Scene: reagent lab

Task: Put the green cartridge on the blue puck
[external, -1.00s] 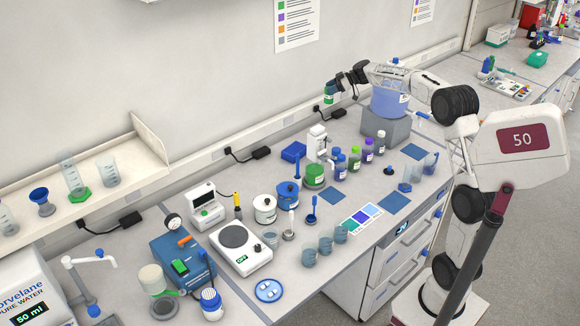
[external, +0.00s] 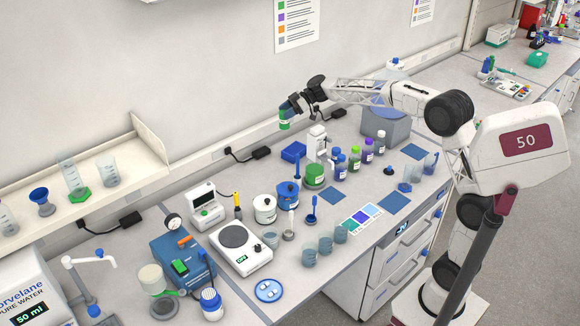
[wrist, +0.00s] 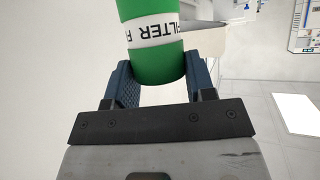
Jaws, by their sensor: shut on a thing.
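My gripper (external: 289,108) is shut on the green cartridge (external: 284,123), a green cylinder with a white label band. The cartridge is held high above the back of the bench, in front of the wall. In the wrist view the green cartridge (wrist: 157,64) sits between both fingers, and "FILTER" shows on its label. A small dark blue round piece (external: 388,171) lies on the right part of the bench, and a flat blue round dish with white spots (external: 268,291) lies near the front edge. I cannot tell which is the blue puck.
A balance (external: 240,252) and a blue device (external: 182,262) are farther left. A grey block (external: 385,125) stands at the back right.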

